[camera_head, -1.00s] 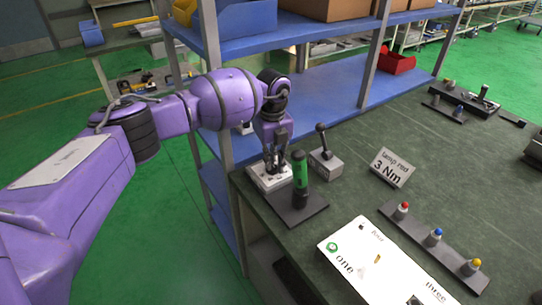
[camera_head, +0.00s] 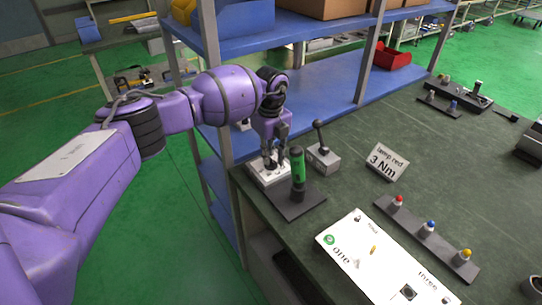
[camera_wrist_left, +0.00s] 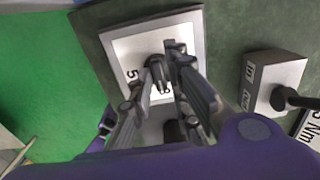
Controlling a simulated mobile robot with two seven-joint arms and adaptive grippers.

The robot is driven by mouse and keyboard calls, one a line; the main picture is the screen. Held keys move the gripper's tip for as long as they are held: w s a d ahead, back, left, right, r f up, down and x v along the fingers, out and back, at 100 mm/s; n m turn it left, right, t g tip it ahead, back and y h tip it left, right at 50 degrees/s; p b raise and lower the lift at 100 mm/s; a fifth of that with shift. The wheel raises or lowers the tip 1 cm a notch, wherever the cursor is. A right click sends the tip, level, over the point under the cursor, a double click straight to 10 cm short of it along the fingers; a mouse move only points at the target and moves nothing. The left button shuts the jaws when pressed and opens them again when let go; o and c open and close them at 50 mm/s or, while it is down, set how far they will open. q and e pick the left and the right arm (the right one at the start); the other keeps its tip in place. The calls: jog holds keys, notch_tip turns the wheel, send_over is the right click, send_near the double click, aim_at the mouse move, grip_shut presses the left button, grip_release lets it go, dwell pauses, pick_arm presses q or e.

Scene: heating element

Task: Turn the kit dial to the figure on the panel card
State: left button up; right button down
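The kit dial's white plate (camera_head: 260,178) lies near the left edge of the dark table, and a figure 5 is readable on it in the wrist view (camera_wrist_left: 122,50). My left gripper (camera_head: 270,164) points down over the plate. In the wrist view its two fingertips (camera_wrist_left: 166,64) are close together at the plate's middle, with a narrow gap. They hide most of the dial's knob, so its pointing and whether it is gripped cannot be made out. The panel card (camera_head: 387,162) stands upright and reads "lamp red 3 Nm". My right gripper is not in view.
A white panel (camera_head: 345,250) lies in front, beside a strip with red, blue and yellow lamps (camera_head: 430,236). Shelves rise behind the table.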

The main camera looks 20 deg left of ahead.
aim_at(271, 159)
pick_arm(q)
jog(key=shift+o, duration=0.7)
jog(key=shift+s+f, duration=0.1)
jog(key=shift+f, duration=0.05)
notch_tip(271, 159, up, 12)
